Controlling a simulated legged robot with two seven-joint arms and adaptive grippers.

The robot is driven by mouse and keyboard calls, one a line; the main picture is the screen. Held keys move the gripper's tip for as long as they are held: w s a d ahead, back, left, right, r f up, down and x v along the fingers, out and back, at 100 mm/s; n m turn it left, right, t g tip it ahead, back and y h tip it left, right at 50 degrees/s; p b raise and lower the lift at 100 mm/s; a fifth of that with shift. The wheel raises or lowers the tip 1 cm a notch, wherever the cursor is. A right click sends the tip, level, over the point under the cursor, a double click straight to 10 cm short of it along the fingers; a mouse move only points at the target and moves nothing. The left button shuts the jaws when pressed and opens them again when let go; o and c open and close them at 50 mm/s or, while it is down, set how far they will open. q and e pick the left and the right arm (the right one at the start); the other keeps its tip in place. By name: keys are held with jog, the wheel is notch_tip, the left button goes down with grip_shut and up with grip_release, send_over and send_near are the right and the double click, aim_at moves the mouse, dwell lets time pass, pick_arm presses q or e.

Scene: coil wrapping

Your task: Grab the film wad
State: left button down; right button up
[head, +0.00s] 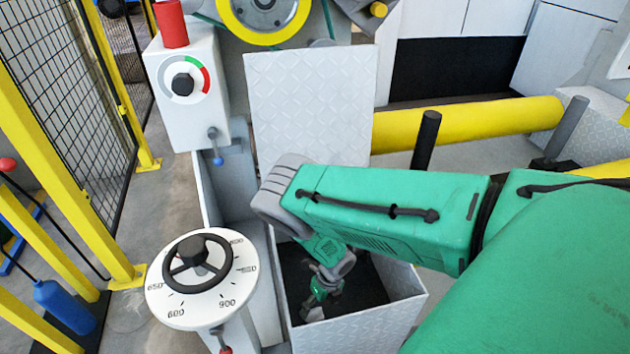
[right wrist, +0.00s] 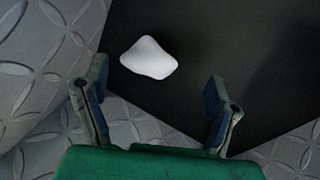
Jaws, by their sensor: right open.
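The film wad (right wrist: 149,58) is a small white, smooth lump lying on a dark floor in the right wrist view. I cannot see it in the head view, where the bin or my arm hides it. My right gripper (right wrist: 158,88) is open and empty, its two fingers spread wide. The wad shows beyond the fingertips, a little nearer the left finger, and apart from both. In the head view my right gripper (head: 318,292) reaches down into an open metal bin (head: 398,318) with a dark floor. My left gripper is not in view.
The bin's patterned walls stand close around my right gripper. A dial with a black handwheel (head: 196,280) stands left of the bin. A raised patterned panel (head: 312,105) rises behind it. A yellow tube (head: 470,121) and black post (head: 426,140) are at the back right.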

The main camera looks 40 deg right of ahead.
aim_at(316, 313)
jog(key=f, duration=0.1)
jog(key=a+f+b, duration=0.2)
jog(key=shift+w+f, duration=0.1)
jog(key=shift+f, duration=0.25)
jog(key=shift+a+r, duration=0.2)
jog(key=shift+a, duration=0.1)
jog(key=shift+d, duration=0.15)
jog(key=c, duration=0.8)
jog(key=shift+d+f, duration=0.15)
jog(key=shift+d, duration=0.05)
jog(key=shift+c, duration=1.4)
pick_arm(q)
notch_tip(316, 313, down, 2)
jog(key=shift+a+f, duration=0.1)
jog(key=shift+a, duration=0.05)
pick_arm(e)
jog(key=shift+d, duration=0.1)
